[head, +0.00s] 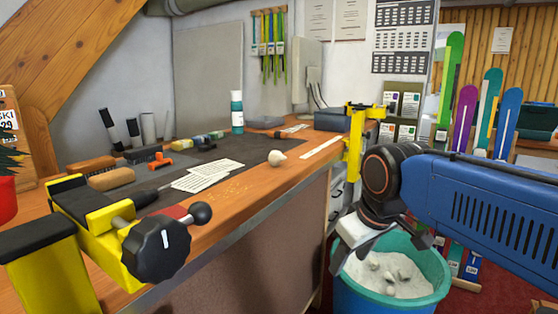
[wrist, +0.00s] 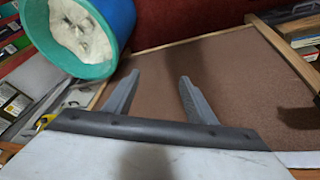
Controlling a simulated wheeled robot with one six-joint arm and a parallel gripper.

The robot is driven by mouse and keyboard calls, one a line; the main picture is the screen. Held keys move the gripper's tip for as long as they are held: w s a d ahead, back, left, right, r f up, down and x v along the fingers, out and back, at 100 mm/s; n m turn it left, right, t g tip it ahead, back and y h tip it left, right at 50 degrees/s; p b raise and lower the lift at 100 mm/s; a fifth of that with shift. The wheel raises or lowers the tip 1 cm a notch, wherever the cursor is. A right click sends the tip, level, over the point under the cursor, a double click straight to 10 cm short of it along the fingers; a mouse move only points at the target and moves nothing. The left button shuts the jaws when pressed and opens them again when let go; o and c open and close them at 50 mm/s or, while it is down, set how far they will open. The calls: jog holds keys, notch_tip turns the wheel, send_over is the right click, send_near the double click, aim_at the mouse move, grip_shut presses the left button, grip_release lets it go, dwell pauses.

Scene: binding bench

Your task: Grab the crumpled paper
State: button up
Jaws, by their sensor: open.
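A small whitish crumpled paper ball (head: 277,158) lies on the wooden bench top (head: 262,188) near its front edge, right of some printed sheets. My gripper (head: 352,248) hangs beside the bench's right end, lower than the top and over the near side of a teal bucket (head: 425,285). It is well apart from the paper ball. In the wrist view my gripper's two grey fingers (wrist: 160,78) are spread with nothing between them. The paper ball does not show in the wrist view.
The bucket, also in the wrist view (wrist: 110,65), holds pale lumps. A yellow clamp (head: 353,145) stands at the bench's right end, and a yellow vise (head: 110,235) at the near left. Printed sheets (head: 208,175), brushes and a teal bottle (head: 237,112) lie or stand farther back.

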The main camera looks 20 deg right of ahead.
jog(key=w+a+r+n, duration=0.3)
jog(key=w+r+n, duration=0.5)
jog(key=w+r, duration=1.05)
jog(key=n+g, duration=0.1)
jog(key=n, duration=0.5)
send_near(280, 152)
jog(key=x, duration=0.5)
jog(key=shift+w+a+r, duration=0.1)
jog(key=shift+w+a, duration=0.05)
jog(key=shift+w, duration=0.2)
jog(key=shift+x, duration=2.65)
jog(key=shift+s, duration=0.2)
jog(key=c, duration=0.8)
